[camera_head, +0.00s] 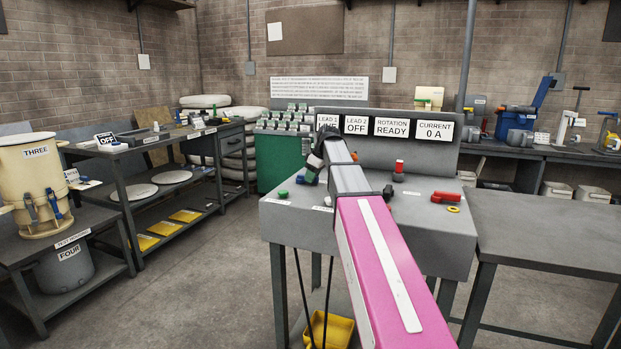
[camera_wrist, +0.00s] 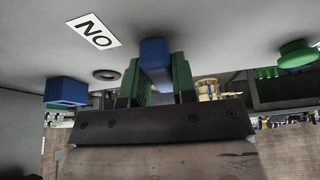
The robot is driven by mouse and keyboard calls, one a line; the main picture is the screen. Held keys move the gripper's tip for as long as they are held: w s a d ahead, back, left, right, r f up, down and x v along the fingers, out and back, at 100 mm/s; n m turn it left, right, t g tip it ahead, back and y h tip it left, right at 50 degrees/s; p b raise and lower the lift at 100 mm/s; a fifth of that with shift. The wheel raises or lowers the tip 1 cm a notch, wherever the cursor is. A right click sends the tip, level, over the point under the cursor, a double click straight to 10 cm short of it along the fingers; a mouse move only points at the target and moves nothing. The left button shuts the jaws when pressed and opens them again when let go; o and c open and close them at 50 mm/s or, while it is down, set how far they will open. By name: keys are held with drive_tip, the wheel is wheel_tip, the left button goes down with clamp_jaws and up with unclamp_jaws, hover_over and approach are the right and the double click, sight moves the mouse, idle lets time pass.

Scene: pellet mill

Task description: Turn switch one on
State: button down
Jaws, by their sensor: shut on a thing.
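My gripper (camera_wrist: 156,78) is shut on a blue switch handle (camera_wrist: 155,55) on the grey panel, with one green finger on each side of it. In the wrist view a white label (camera_wrist: 93,30) with the letters O and N is beside the handle, seen tilted. In the head view my gripper (camera_head: 312,168) is at the left back part of the grey console (camera_head: 290,222), partly behind my arm, and the handle is hard to make out there. The sign above it (camera_head: 327,122) starts with LEAD 1; my arm covers part of its lower word.
A second blue block (camera_wrist: 67,92) and a green button (camera_wrist: 297,55) stand on either side of my gripper. Signs read LEAD 2 OFF (camera_head: 356,125), ROTATION READY (camera_head: 392,127) and CURRENT 0 A (camera_head: 434,130). A red-topped knob (camera_head: 399,170) and a red handle (camera_head: 446,197) are on the console's right.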

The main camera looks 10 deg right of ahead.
drive_tip(key=shift+w+d+n, duration=0.1)
drive_tip(key=shift+w+n, duration=0.05)
drive_tip(key=shift+n, duration=0.35)
drive_tip(key=c, duration=0.9)
unclamp_jaws()
drive_tip(key=shift+v, duration=5.4)
drive_tip(key=shift+d, duration=0.15)
